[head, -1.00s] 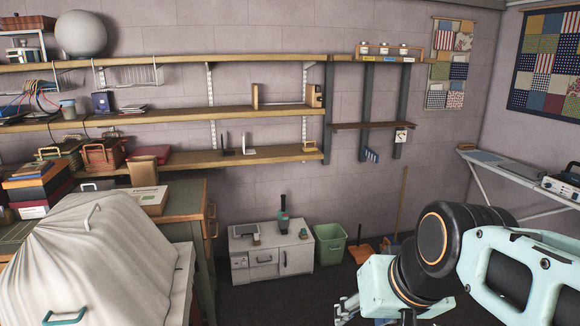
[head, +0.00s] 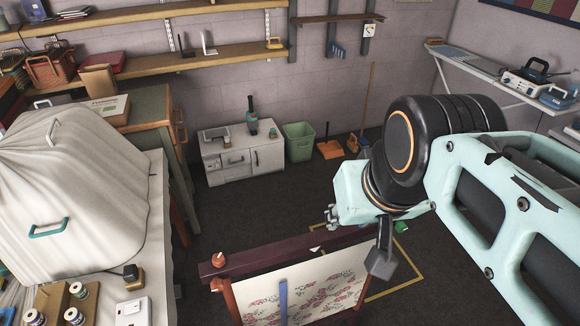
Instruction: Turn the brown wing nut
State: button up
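A frame with a dark red-brown top bar (head: 262,256) holds a pale cloth with red flowers (head: 320,290) at the bottom of the head view. A small orange-brown piece with a pale top (head: 218,259) sits on the bar's left end; it may be the brown wing nut, but it is too small to be sure. A small white piece (head: 315,249) is at mid-bar, and a green piece (head: 402,227) is at the right end. My gripper (head: 381,264) hangs in front of the frame's right part. Its fingers overlap in this view, so their opening is hidden.
A covered bulky thing (head: 75,185) stands on the left table, with thread spools (head: 78,290) in front. A white cabinet (head: 243,160) and green bin (head: 298,140) stand by the back wall. Dark floor (head: 240,210) is clear between the cabinet and frame.

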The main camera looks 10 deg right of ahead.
aim_at(216, 285)
jog(key=k+l, duration=0.4)
jog(key=l, duration=0.2)
jog(key=k+l, duration=0.1)
jog(key=k, duration=0.25)
jog(key=k+l, duration=0.1)
jog(key=k, duration=0.25)
jog(key=k+j, duration=0.65)
jog(key=j, duration=0.3)
